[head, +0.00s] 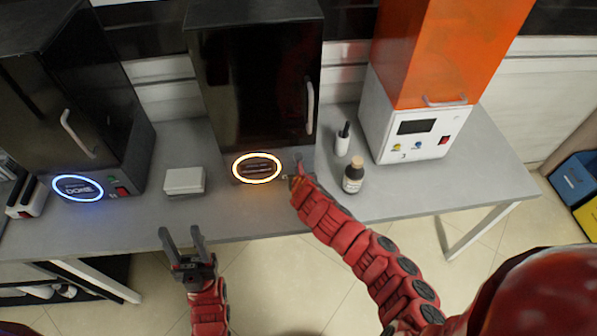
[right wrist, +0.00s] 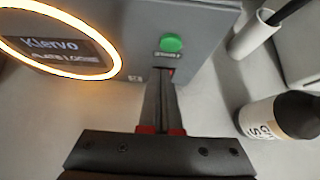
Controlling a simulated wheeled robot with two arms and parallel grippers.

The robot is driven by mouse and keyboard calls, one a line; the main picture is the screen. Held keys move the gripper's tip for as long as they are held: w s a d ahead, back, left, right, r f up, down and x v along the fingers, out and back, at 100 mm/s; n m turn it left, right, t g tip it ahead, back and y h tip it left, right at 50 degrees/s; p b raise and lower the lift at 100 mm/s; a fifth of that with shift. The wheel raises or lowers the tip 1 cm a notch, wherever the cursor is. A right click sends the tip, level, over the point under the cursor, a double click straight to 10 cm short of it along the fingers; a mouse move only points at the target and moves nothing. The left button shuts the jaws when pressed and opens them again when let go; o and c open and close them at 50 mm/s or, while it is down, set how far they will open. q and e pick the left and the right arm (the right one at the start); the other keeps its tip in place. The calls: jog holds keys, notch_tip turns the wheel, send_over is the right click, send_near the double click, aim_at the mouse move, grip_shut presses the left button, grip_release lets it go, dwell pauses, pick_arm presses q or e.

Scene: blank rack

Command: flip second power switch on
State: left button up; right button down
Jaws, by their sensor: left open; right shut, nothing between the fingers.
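The middle black machine (head: 255,75) has a grey base with an orange-lit ring (head: 257,168); the ring also shows in the right wrist view (right wrist: 62,45). A round green button (right wrist: 171,43) sits on its front panel. Just below it, a small red power switch (right wrist: 172,73) is mostly hidden behind my right fingertips. My right gripper (head: 298,178) is shut and empty, its fingertips (right wrist: 160,75) at the switch; I cannot tell whether they touch it. My left gripper (head: 182,234) is open and empty in front of the table edge.
A brown bottle (head: 353,178) and a white cup (head: 343,140) stand close right of my right gripper. A white box (head: 184,181) lies left. A blue-ringed machine (head: 78,187) stands far left, an orange-and-white one (head: 415,130) right.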

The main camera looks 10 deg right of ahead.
jog(key=shift+s, duration=0.1)
jog(key=shift+s+r, duration=0.15)
jog(key=shift+s, duration=0.15)
jog(key=w+r+v, duration=0.1)
jog(key=v, duration=1.1)
jog(key=shift+r+b, duration=0.25)
jog(key=shift+b, duration=0.15)
